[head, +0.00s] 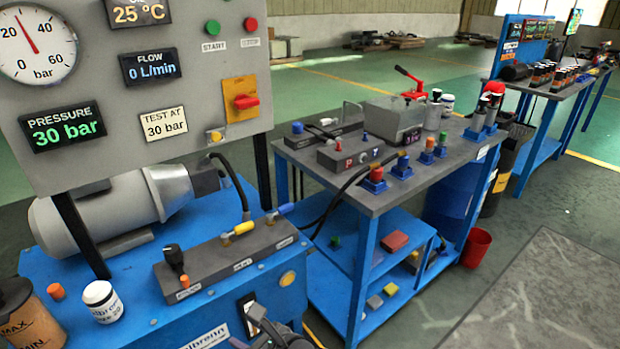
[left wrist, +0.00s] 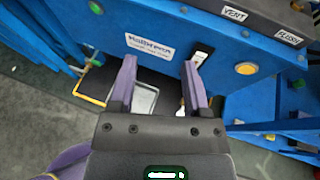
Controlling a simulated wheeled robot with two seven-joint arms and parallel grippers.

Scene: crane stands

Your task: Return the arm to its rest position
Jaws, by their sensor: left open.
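My left gripper (head: 268,328) shows only in part at the bottom edge of the head view, in front of the blue test bench (head: 215,300). In the left wrist view my left gripper (left wrist: 160,75) has its two purple fingers apart, with nothing held between them. The fingers point at the front of the blue bench (left wrist: 110,20), near its white label (left wrist: 150,46) and a switch plate (left wrist: 203,52). I cannot tell the exact gap to the bench. My right gripper is in neither view.
A manifold block (head: 235,255) with a black-knobbed lever (head: 172,256) lies on the bench top. A white bottle (head: 102,302) stands to its left. A grey-topped table (head: 340,185) with fittings stands to the right. A red bucket (head: 476,247) is on the floor beyond.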

